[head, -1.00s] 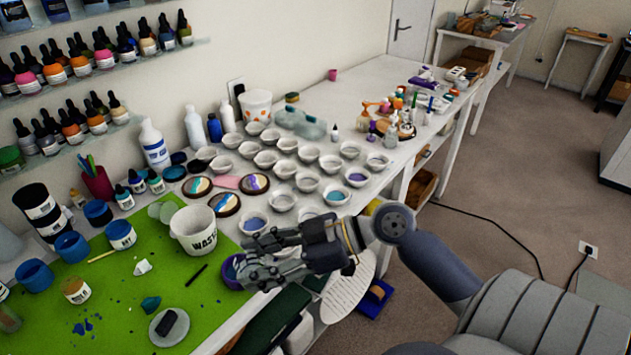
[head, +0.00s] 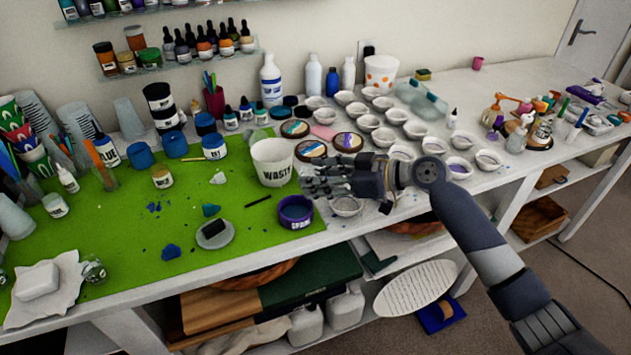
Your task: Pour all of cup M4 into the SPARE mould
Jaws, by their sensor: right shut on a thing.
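The SPARE mould (head: 296,212) is a purple round ring-shaped dish at the green mat's front right edge, with its label facing front. My right gripper (head: 308,180) is just above and right of it, its fingers closed in front of the white WASTE bucket. What it holds is hidden by the fingers, and I cannot make it out. A small cup with a label (head: 214,147) stands at the back of the mat; I cannot read its mark surely. I cannot pick out cup M4. My left gripper is not in view.
The WASTE bucket (head: 273,162) stands behind the SPARE mould. Several small white cups (head: 402,153) stand in rows at right, with one white cup (head: 347,206) under my right gripper. A dark stick (head: 258,201) and a grey disc (head: 215,235) lie on the green mat (head: 120,220).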

